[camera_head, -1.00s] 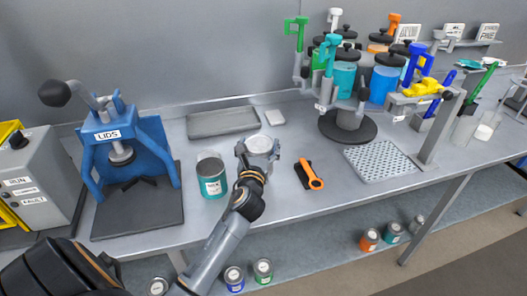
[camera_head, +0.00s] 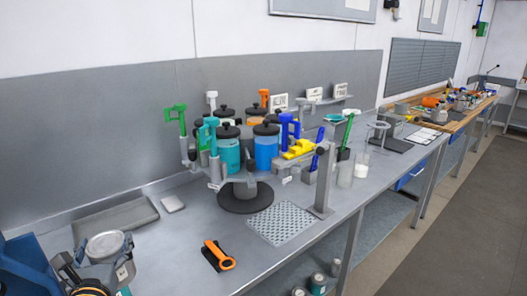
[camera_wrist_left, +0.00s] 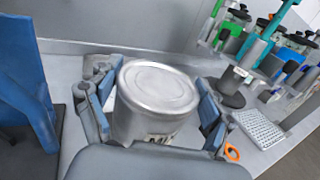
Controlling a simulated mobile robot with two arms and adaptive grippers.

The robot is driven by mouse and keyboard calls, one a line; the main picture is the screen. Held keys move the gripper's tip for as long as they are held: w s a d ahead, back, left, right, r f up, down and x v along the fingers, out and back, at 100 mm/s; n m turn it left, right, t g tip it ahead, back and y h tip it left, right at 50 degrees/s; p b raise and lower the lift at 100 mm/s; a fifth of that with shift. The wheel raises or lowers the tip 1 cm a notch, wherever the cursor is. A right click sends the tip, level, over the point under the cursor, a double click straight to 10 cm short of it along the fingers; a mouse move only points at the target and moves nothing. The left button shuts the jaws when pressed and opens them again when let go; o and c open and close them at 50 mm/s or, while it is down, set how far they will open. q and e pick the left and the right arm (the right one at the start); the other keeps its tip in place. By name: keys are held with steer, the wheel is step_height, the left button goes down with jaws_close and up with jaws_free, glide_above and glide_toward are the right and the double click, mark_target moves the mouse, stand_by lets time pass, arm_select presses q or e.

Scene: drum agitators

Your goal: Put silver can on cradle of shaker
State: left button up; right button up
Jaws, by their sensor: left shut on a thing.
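The silver can (camera_head: 105,243) is at the lower left of the head view, with its round pale top facing up. My left gripper (camera_head: 103,258) is shut around its sides. In the left wrist view the silver can (camera_wrist_left: 155,90) stands between the two blue-padded fingers of my left gripper (camera_wrist_left: 155,105), with a partly hidden label low on its front. I cannot make out a shaker or its cradle in the current views. My right gripper is not in view.
The blue lid press (camera_head: 25,265) stands close left of the held can. A shallow grey tray (camera_head: 118,218) lies behind it. An orange-handled tool (camera_head: 219,256) lies to the right. The round carousel of coloured canisters (camera_head: 245,197) and a perforated plate (camera_head: 281,225) stand further right.

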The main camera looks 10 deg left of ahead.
arm_select(q)
steer(key=s+d+f+m+t+h, duration=0.1)
steer(key=d+f+m+h, duration=0.25)
steer(key=d, duration=0.85)
steer(key=s+d+f+m+t+h, duration=0.15)
steer(key=d+h, duration=0.25)
steer(key=d, duration=0.7)
steer(key=s+d+f, duration=0.1)
steer(key=s+f, duration=0.2)
steer(key=s, duration=0.5)
steer(key=shift+h, duration=0.35)
steer(key=shift+f+g, duration=0.1)
steer(key=shift+g, duration=0.15)
